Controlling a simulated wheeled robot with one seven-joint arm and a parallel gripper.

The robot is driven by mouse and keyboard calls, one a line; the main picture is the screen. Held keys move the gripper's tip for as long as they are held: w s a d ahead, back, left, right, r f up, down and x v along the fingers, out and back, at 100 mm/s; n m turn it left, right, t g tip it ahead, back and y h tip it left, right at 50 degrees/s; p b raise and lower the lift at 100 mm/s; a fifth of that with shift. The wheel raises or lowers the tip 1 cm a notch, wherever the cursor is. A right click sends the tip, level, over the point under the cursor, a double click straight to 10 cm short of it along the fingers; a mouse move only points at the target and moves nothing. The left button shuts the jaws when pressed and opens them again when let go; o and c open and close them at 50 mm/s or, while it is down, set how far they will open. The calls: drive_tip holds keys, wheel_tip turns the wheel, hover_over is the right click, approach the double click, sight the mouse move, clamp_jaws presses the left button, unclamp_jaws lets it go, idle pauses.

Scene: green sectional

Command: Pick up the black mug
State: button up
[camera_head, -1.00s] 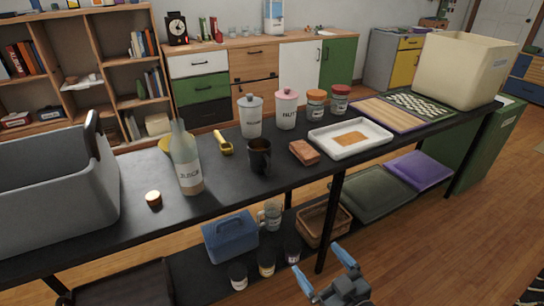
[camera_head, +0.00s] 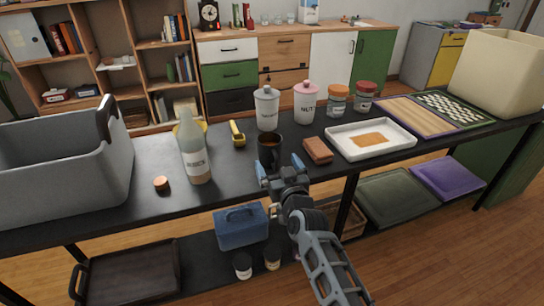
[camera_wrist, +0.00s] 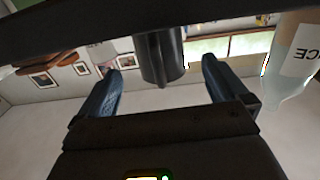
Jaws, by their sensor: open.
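The black mug (camera_head: 269,149) stands upright on the dark tabletop, near its front edge in the head view. My gripper (camera_head: 279,168) is in front of the mug at about tabletop height, with its blue fingers spread and pointing at it. In the wrist view the mug (camera_wrist: 160,62) shows ahead, between the two open fingers of my gripper (camera_wrist: 160,78). Nothing is held. Whether a finger touches the mug cannot be told; a gap shows on both sides in the wrist view.
A labelled bottle (camera_head: 194,150) stands left of the mug. A brown block (camera_head: 317,150) and a white tray (camera_head: 345,148) are to its right. A yellow object (camera_head: 237,133) and a lidded canister (camera_head: 267,108) are behind. A grey bin (camera_head: 60,175) fills the left end.

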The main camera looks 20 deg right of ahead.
sight(272, 153)
drive_tip(key=shift+w+d+f+b, duration=0.1)
drive_tip(key=shift+w+b, duration=0.45)
drive_tip(key=shift+w, duration=0.95)
drive_tip(key=shift+w+d+b, duration=0.1)
drive_tip(key=shift+w+b, duration=0.4)
drive_tip(key=shift+w, duration=0.95)
drive_tip(key=shift+c, duration=0.5)
drive_tip(key=c, duration=1.2)
drive_tip(key=shift+c, duration=0.4)
drive_tip(key=shift+a+r, duration=0.1)
drive_tip(key=shift+r, duration=0.1)
